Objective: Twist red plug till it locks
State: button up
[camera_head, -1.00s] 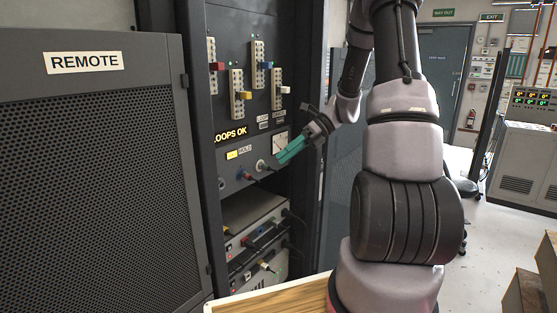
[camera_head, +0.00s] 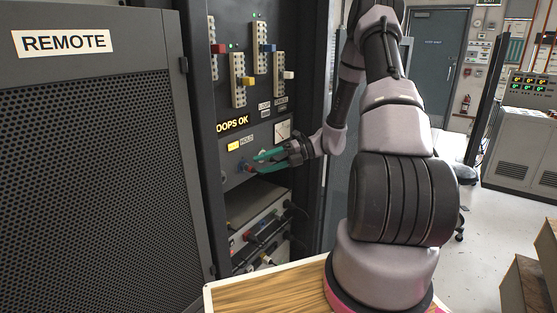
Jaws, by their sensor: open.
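Coloured levers, one of them red (camera_head: 219,48), stand on strips above. Cabled units (camera_head: 262,235) fill the rack below. The REMOTE cabinet door (camera_head: 90,170) stands at left.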

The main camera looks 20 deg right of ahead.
aim_at(250, 169)
jog(key=shift+x, duration=1.35)
grip_shut()
jog(key=shift+f+m+y, duration=0.2)
jog(key=shift+m+y, duration=0.5)
jog(key=shift+y, duration=0.25)
jog(key=shift+f+m+y, duration=0.15)
jog(key=shift+m+y, duration=0.55)
jog(key=shift+y, duration=0.25)
